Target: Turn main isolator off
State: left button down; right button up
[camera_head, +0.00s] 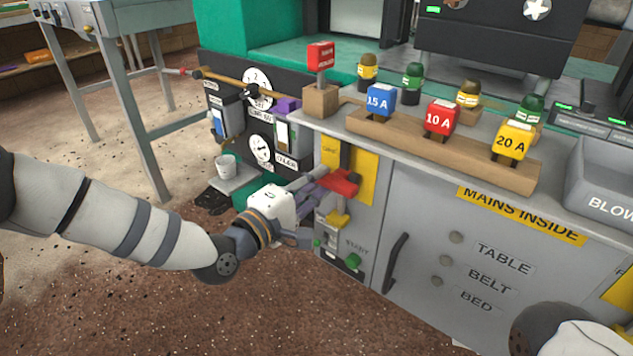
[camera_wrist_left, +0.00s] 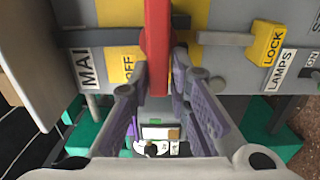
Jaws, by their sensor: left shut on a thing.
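The main isolator's red handle (camera_head: 342,181) is on the front of the grey cabinet (camera_head: 418,200), before a yellow plate (camera_head: 362,172). In the left wrist view the red handle (camera_wrist_left: 158,35) runs from the top edge down between my fingers. My left gripper (camera_head: 312,188) is at the handle and shut on it; the wrist view shows its fingers (camera_wrist_left: 158,78) on both sides. An OFF label (camera_wrist_left: 128,68) shows beside the handle, and part of a label reading MAI (camera_wrist_left: 86,69). My right gripper is out of view.
A yellow lock piece (camera_head: 337,220) and a green start button (camera_head: 353,261) sit below the handle. A wooden rail (camera_head: 400,133) with blue, red and yellow fuse blocks lies on top. A black door handle (camera_head: 396,262) stands out to the right. A white cup (camera_head: 226,166) is behind my gripper.

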pick_arm(q)
jog(key=shift+d+r, duration=0.1)
jog(key=shift+r, duration=0.15)
jog(key=c, duration=1.6)
grip_release()
jog(key=shift+o, duration=0.2)
jog(key=shift+f, duration=0.1)
jog(key=v, duration=1.2)
